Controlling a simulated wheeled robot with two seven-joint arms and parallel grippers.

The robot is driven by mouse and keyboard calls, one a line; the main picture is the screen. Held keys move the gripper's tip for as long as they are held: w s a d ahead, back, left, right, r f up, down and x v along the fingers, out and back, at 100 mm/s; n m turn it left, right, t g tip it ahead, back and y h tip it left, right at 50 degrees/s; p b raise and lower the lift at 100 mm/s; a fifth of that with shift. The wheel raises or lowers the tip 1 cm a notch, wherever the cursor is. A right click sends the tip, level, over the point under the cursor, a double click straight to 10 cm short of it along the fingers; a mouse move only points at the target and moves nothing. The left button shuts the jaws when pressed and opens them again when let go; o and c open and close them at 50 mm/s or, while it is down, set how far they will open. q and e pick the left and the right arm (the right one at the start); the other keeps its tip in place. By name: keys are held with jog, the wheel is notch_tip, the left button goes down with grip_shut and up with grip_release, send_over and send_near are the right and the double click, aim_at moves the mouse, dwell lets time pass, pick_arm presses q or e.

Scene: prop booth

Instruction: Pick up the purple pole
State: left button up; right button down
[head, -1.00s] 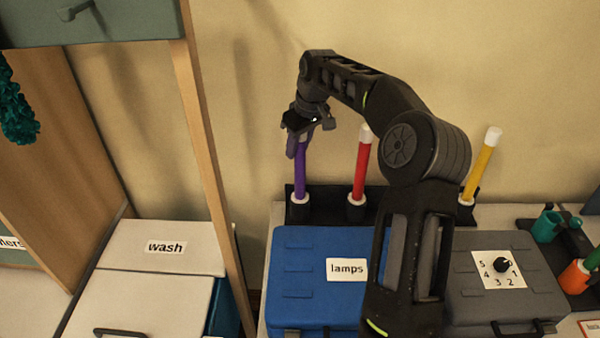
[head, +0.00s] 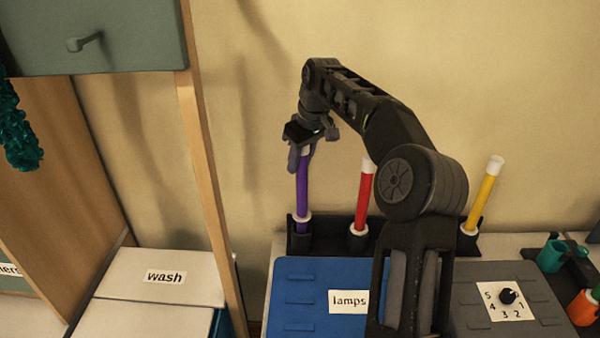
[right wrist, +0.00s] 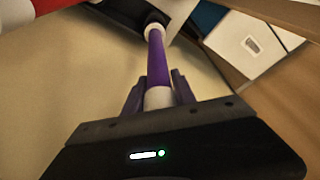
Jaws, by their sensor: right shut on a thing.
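The purple pole (head: 302,187) stands nearly upright at the left end of a black rack (head: 331,236). My right gripper (head: 301,156) is shut on its top end from above. The white collar near the pole's foot sits a little above its socket; I cannot tell whether the foot is still inside. In the right wrist view the pole (right wrist: 157,62) runs away from between the fingers (right wrist: 158,95), its white end at the jaws. My left gripper is not in view.
A red pole (head: 361,197) and a tilted yellow pole (head: 483,195) stand in the same rack. A blue "lamps" case (head: 300,285) and a grey case (head: 475,295) lie in front. A wooden post (head: 205,180) rises at left. The wall is close behind.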

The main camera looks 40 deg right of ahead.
notch_tip(320, 180, up, 8)
jog(key=p, duration=0.3)
jog(key=shift+f+p, duration=0.2)
jog(key=shift+p, duration=0.2)
jog(key=s+a+b, duration=0.7)
jog(key=s+a, duration=0.4)
jog(key=s, duration=0.2)
jog(key=shift+s+a+f+b, duration=0.15)
jog(key=shift+s+a+b, duration=0.15)
jog(key=shift+s+b, duration=0.1)
